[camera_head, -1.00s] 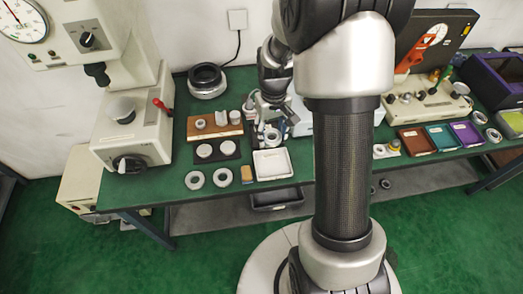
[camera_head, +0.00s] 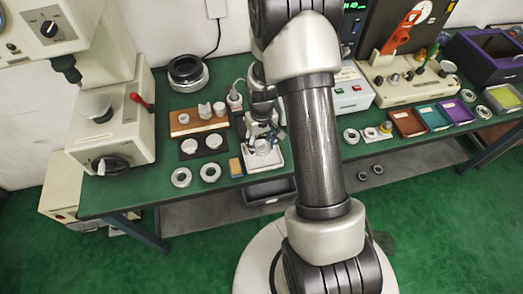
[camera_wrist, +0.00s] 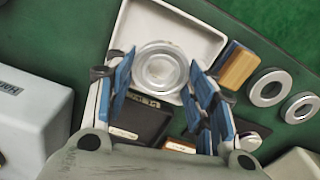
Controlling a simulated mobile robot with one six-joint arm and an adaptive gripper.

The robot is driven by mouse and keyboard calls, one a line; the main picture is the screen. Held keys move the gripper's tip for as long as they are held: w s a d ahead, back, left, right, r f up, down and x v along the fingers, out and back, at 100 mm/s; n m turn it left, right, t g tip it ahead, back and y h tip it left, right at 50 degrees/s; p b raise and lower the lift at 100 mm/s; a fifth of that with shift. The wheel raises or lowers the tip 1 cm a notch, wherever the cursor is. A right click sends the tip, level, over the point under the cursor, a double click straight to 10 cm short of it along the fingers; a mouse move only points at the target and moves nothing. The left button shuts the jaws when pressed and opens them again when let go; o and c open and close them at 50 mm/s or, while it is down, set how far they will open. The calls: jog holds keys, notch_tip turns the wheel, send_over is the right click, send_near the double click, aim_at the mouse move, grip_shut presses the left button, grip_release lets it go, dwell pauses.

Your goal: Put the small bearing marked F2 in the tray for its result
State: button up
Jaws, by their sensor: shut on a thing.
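My gripper (camera_wrist: 160,78) has its blue-padded fingers on either side of a shiny metal bearing ring (camera_wrist: 151,50) and is shut on it. In the head view my gripper (camera_head: 263,138) and the bearing (camera_head: 263,148) are over the white tray (camera_head: 276,167). The white tray (camera_wrist: 205,38) also shows behind the bearing in the wrist view. I cannot read any mark on the bearing. At the right of the bench stand a brown-red tray (camera_head: 408,122), a teal tray (camera_head: 432,117) and a purple tray (camera_head: 456,110).
Two rings (camera_head: 181,177) lie at the bench's front left, beside an orange-tan block (camera_head: 235,167). A dark mat (camera_head: 218,153) with pale discs and a wooden block (camera_head: 180,122) are behind. A white instrument box (camera_head: 352,92) stands between here and the coloured trays.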

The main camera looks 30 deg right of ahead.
jog(key=shift+f+b, duration=0.5)
jog(key=shift+f, duration=1.4)
jog(key=shift+f, duration=0.1)
jog(key=o, duration=1.3)
jog(key=shift+o, duration=0.2)
